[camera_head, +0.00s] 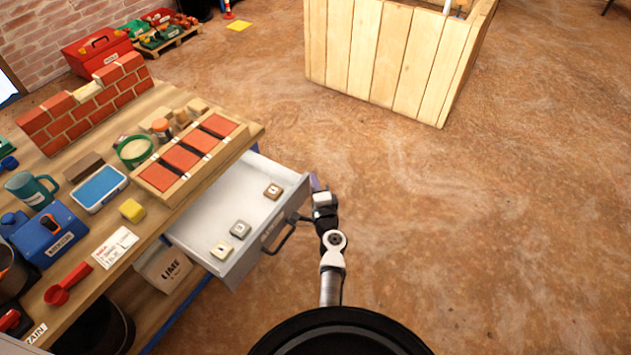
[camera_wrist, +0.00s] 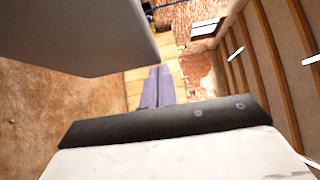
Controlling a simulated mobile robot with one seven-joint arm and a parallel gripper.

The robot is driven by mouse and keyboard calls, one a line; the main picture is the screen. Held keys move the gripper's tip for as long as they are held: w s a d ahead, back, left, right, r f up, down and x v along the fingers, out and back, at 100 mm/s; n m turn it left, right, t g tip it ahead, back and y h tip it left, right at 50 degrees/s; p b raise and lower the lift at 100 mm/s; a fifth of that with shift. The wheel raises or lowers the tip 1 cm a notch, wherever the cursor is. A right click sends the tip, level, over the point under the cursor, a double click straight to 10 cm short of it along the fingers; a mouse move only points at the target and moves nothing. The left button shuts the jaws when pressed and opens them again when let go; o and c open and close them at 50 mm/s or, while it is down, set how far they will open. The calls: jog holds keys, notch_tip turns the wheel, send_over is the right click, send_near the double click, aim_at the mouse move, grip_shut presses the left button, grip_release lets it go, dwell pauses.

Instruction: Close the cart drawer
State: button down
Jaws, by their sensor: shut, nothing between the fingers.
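The cart drawer (camera_head: 225,205) is white and stands pulled out from the right side of the wooden-topped cart (camera_head: 150,225). In the wrist view the two purple fingers (camera_wrist: 158,88) are together and empty. A grey panel (camera_wrist: 85,35), likely the drawer front, fills the upper left there.
The cart top holds a tray of red bricks (camera_head: 181,157), a small brick wall (camera_head: 85,102), a teal mug (camera_head: 31,189) and a blue box (camera_head: 50,232). A LIME bag (camera_head: 162,270) is below. A wooden crate (camera_head: 390,50) stands at the back. The floor at right is clear.

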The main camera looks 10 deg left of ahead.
dwell(0.3)
jog(key=w+a, duration=0.2)
jog(key=a, duration=0.4)
jog(key=w+a+b, duration=0.1)
jog(key=w+a, duration=0.1)
jog(key=a, duration=0.3)
jog(key=w+a+b, duration=0.1)
jog(key=w+a, duration=0.1)
jog(key=a, duration=0.4)
jog(key=shift+w+a, duration=0.2)
jog(key=shift+a, duration=0.1)
jog(key=shift+d, duration=0.1)
